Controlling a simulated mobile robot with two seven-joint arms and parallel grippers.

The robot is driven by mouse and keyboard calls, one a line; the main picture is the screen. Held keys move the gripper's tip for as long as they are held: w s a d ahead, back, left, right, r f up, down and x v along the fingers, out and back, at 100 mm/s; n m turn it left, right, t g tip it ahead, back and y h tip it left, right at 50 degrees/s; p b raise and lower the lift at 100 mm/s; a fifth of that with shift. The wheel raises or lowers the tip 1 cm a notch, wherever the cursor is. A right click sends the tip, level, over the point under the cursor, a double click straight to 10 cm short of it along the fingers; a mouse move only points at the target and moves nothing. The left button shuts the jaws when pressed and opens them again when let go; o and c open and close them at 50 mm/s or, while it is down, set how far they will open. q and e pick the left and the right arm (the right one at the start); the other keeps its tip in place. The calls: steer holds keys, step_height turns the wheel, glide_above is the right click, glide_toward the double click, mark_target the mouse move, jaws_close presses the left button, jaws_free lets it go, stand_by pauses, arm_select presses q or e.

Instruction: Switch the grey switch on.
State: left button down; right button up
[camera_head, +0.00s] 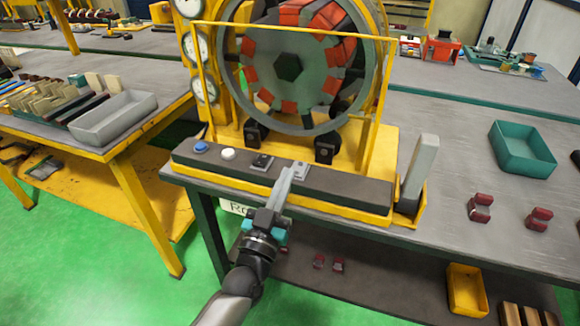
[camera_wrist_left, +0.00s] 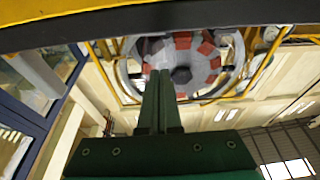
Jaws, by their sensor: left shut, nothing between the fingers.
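The grey switch (camera_head: 299,170) sits on the dark control bar (camera_head: 345,188) at the front of the winding machine. A black switch (camera_head: 262,162), a white button (camera_head: 228,154) and a blue button (camera_head: 200,147) sit to its left. My left gripper (camera_head: 289,170) reaches up from below with its fingertips at the left edge of the grey switch. Its fingers are together and empty. I cannot tell whether they touch the switch. In the left wrist view the shut fingers (camera_wrist_left: 160,76) point toward the stator, and the switch cannot be made out.
The stator ring (camera_head: 233,70) with red coils stands behind the bar, framed by thin yellow rods. A grey upright block (camera_head: 420,170) stands right of the bar. A green tray (camera_head: 522,150) and red parts (camera_head: 480,208) lie farther right. The left table holds a grey tray (camera_head: 113,117).

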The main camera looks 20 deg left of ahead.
arm_select(q)
steer(key=f+v, duration=0.1)
steer(key=v, duration=0.5)
arm_select(e)
steer(key=shift+w+a, duration=0.1)
steer(key=shift+w, duration=0.75)
arm_select(q)
steer(key=shift+f, duration=0.1)
